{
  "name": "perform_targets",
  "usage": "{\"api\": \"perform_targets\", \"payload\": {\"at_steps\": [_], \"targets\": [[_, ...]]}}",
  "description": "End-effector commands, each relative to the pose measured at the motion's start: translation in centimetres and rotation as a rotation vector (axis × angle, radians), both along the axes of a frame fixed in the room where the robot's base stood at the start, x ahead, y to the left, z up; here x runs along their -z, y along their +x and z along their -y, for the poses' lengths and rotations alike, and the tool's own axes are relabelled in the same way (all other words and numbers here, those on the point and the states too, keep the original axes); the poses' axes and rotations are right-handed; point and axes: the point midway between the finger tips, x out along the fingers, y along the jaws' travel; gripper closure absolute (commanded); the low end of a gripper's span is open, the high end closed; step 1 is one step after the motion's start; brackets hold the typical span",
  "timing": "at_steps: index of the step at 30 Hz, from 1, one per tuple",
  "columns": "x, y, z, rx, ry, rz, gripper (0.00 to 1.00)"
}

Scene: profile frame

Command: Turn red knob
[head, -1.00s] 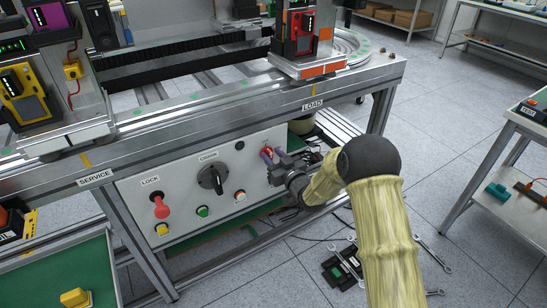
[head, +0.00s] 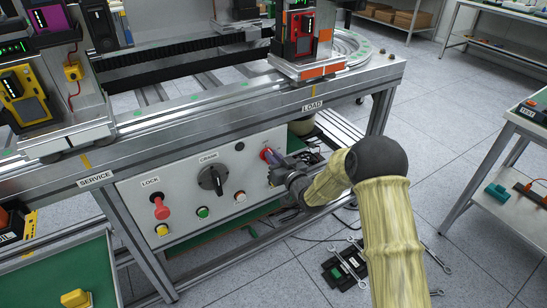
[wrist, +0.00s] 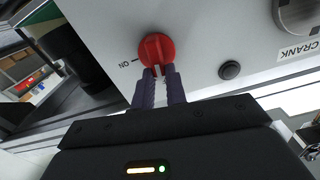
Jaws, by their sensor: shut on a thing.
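The red knob (wrist: 156,48) is a round knob on the white control panel. In the wrist view, a white mark shows at its lower edge, between my fingertips, and an "ON" label is to its left. My gripper (wrist: 160,70) has its two purple fingers closed on the knob's lower part.
The panel (head: 175,188) also carries a black crank knob (head: 212,179), a red lock lever (head: 160,208) and several push buttons. A black button (wrist: 229,70) is near my gripper. The metal bench edge (head: 240,125) runs above. Tools (head: 350,262) and cables lie on the floor.

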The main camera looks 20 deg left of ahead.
Motion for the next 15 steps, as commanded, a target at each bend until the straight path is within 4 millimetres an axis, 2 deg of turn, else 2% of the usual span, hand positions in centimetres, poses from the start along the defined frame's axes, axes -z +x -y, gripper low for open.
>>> {"api": "perform_targets", "payload": {"at_steps": [15], "targets": [[0.27, 0.72, 0.69, 0.003, 0.29, -0.339, 1.0]]}}
